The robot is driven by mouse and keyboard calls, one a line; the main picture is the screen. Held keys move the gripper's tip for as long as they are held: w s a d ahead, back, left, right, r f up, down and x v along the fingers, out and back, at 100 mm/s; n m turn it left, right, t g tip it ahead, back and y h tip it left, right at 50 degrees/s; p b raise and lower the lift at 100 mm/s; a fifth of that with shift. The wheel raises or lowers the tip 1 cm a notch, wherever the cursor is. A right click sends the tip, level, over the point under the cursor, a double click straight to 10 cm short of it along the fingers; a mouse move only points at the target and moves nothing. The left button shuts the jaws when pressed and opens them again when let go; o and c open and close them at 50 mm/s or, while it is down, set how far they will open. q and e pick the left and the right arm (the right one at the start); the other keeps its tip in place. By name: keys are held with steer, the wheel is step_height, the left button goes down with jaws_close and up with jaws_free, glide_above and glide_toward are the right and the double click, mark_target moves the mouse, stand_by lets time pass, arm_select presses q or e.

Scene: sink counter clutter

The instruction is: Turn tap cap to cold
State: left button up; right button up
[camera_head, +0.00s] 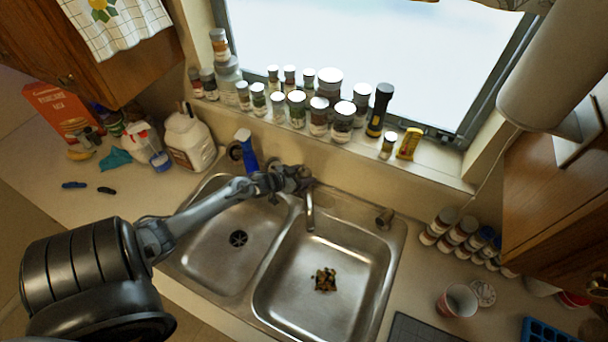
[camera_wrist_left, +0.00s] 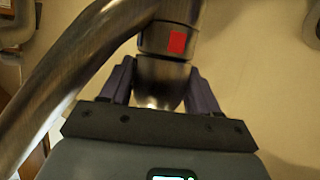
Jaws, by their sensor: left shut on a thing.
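The tap spout (camera_head: 310,209) stands at the back of the double sink and hangs over the right basin. The metal tap cap (camera_wrist_left: 165,75) with a red mark on its side shows in the left wrist view. My left gripper (camera_wrist_left: 163,82) is shut on the tap cap, one finger on each side of it. In the head view my left gripper (camera_head: 290,178) reaches across the left basin to the tap base and hides most of the cap there. The curved spout (camera_wrist_left: 75,75) runs along the left of the wrist view. My right gripper is in neither view.
The left basin (camera_head: 205,250) is empty; the right basin (camera_head: 350,265) has food scraps (camera_head: 324,279) in it. A blue spray bottle (camera_head: 247,153) and a white jug (camera_head: 190,140) stand left of the tap.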

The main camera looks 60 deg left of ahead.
arm_select(q)
steer(key=o, duration=0.7)
steer(key=shift+s, duration=0.15)
steer(key=shift+b+v, duration=0.75)
steer(key=shift+v, duration=4.5)
steer(key=shift+a+r, duration=0.1)
steer(key=shift+r, duration=0.05)
